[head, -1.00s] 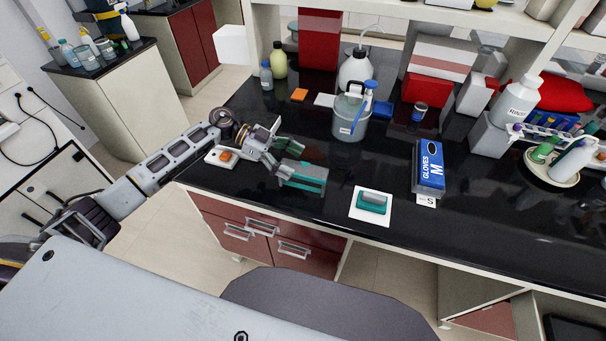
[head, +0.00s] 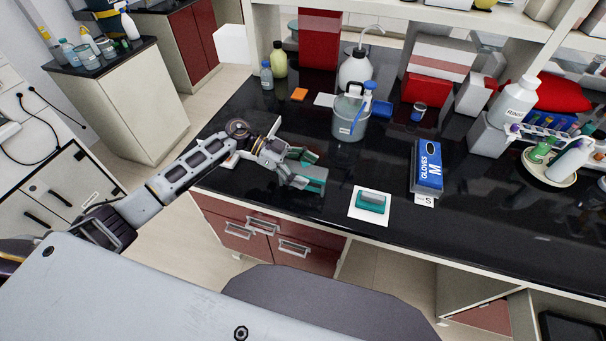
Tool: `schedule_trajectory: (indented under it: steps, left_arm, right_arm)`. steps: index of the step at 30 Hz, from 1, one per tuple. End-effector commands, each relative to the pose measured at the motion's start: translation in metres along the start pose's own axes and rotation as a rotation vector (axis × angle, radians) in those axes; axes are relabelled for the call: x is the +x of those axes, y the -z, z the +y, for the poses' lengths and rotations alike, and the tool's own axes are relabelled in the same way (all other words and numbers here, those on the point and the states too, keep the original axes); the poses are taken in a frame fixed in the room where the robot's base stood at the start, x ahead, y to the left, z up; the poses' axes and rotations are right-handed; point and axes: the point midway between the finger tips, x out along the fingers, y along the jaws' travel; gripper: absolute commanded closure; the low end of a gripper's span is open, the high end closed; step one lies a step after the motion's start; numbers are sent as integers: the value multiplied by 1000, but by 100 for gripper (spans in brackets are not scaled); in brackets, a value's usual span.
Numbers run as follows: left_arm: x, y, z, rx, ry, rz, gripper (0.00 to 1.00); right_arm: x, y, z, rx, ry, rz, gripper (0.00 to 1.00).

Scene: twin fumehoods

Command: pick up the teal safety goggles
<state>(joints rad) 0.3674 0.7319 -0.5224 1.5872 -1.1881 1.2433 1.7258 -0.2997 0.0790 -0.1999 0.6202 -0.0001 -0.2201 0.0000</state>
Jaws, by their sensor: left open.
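The teal safety goggles (head: 372,202), a small teal piece with a greyish top, lie on a white square card (head: 356,208) near the front edge of the black bench. My left gripper (head: 315,167) reaches in from the left over the bench. Its green-tipped fingers are apart, and I see nothing held between them. It is to the left of the goggles and a little farther back, clear of them. Its exact height over the bench is hard to tell. My right gripper is not in view.
A blue glove box (head: 429,165) stands right of the goggles. A grey container with a handle (head: 350,122) stands behind them. Bottles and a rack (head: 545,135) crowd the right rear. The black bench top (head: 500,225) is bare at the front right.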

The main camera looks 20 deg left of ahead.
Motion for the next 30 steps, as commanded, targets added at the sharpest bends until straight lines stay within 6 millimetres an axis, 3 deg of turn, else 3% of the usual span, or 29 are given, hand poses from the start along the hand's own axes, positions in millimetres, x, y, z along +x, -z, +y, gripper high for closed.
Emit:
schedule_trajectory:
  steps: [3,13,30]
  left_arm:
    - [0,0,0,0,0,0,26]
    - [0,0,0,0,0,0,68]
    - [-4,8,0,2,1,1,68]
  right_arm:
    - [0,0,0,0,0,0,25]
    - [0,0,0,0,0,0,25]
    - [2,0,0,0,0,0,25]
